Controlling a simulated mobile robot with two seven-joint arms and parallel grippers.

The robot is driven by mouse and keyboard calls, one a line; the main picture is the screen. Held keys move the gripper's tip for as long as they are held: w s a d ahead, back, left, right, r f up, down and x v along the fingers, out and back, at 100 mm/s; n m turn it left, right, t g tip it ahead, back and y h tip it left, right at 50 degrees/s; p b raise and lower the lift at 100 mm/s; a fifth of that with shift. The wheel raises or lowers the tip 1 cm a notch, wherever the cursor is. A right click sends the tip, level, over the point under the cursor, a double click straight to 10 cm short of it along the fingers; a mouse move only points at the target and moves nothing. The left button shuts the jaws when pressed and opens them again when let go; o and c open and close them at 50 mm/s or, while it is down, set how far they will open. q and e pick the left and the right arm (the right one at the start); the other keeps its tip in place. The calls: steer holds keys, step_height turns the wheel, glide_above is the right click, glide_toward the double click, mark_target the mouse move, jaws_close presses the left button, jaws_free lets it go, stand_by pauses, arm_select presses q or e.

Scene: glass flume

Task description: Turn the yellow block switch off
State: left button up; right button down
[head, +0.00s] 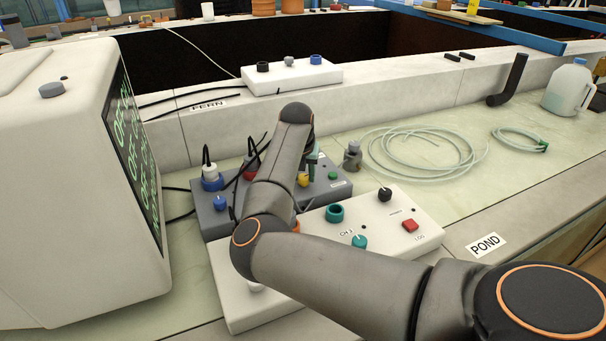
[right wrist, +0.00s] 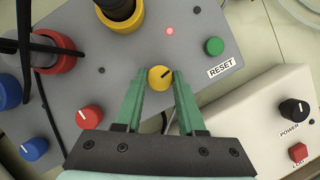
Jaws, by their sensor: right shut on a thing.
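The yellow switch (right wrist: 160,78) is a round knob with a dark pointer line, set in a grey block (head: 213,224). In the right wrist view my right gripper (right wrist: 160,76) has its green fingertips on both sides of the knob, closed on it. In the head view the yellow switch (head: 303,180) shows just beside my right arm, which hides much of the block. The pointer slants up and to the right in the wrist view. A small red light (right wrist: 170,31) glows above the switch. My left gripper is not in view.
A green button (right wrist: 214,46) labelled RESET sits right of the switch, a red knob (right wrist: 88,117) left. A white box (head: 430,232) with a black power knob (head: 384,194) stands in front. A monitor (head: 80,200) stands left; coiled tubing (head: 420,150) lies right.

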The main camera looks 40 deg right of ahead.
steer(key=n+t+b, duration=0.1)
steer(key=n, duration=0.2)
steer(key=shift+d+n+y, duration=0.15)
steer(key=shift+n+y, duration=0.15)
steer(key=shift+y, duration=0.1)
steer(key=n+y+b, duration=0.1)
steer(key=n, duration=0.1)
steer(key=shift+f+n+t, duration=0.1)
steer(key=shift+n+t, duration=0.2)
steer(key=shift+s+d+n+y+b, duration=0.1)
steer(key=shift+n+y+b, duration=0.3)
steer(key=shift+n+b, duration=0.5)
steer(key=n+y+b, duration=0.1)
steer(key=n, duration=0.2)
steer(key=shift+d+n+b, duration=0.1)
steer(key=shift+n+b, duration=0.2)
steer(key=shift+b, duration=0.05)
steer(key=n+y+b, duration=0.1)
steer(key=n, duration=0.1)
steer(key=shift+n, duration=0.4)
steer(key=shift+n+y, duration=0.4)
steer(key=shift+n+b, duration=0.3)
steer(key=shift+b, duration=0.05)
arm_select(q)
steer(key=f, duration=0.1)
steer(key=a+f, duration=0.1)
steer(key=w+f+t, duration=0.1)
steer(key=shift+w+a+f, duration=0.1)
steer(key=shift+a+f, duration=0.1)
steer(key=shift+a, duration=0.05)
